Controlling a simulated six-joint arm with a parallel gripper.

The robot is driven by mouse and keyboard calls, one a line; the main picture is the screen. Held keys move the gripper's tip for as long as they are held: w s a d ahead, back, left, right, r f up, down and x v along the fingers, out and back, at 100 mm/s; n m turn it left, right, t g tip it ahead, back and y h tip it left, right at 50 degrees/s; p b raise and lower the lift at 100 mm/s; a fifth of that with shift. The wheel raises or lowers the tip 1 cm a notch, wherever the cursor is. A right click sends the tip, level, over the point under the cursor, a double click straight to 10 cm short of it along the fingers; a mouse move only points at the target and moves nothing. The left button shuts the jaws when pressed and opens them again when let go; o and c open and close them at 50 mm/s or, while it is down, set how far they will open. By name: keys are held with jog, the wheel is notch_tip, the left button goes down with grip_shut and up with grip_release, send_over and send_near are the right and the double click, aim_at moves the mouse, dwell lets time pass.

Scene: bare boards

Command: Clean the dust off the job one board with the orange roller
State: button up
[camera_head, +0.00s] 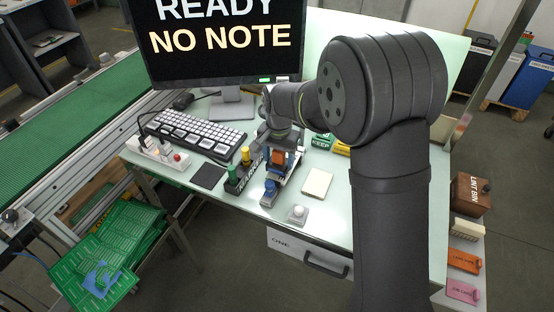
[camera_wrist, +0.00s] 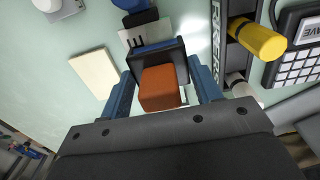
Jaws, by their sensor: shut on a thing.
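My gripper (camera_head: 281,167) is low over the middle of the pale bench, its blue fingers on either side of an orange block. I take this block as the handle of the orange roller (camera_head: 278,157). In the wrist view the orange handle (camera_wrist: 160,88) sits between the fingers (camera_wrist: 160,66), with a dark, wide part beyond it. The roller's working face is hidden, and I cannot tell whether it touches the bench. A dark rack (camera_head: 240,178) with green and yellow handles stands just left. I cannot identify the job one board.
A blue-topped item (camera_head: 269,192), white button (camera_head: 298,213) and cream pad (camera_head: 317,183) lie near the front. A keyboard (camera_head: 200,133) and monitor (camera_head: 225,45) stand behind left. A brown lint bin (camera_head: 471,194) is at right. Green boards (camera_head: 105,255) lie at lower left. Drawer "ONE" (camera_head: 300,250) is shut.

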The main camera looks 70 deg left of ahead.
jog(key=shift+w+a, duration=2.2)
jog(key=shift+s+d, duration=2.75)
jog(key=shift+d, duration=0.05)
jog(key=shift+w+a, duration=2.75)
jog(key=shift+a, duration=0.05)
jog(key=shift+s+d, duration=2.75)
jog(key=shift+d, duration=0.05)
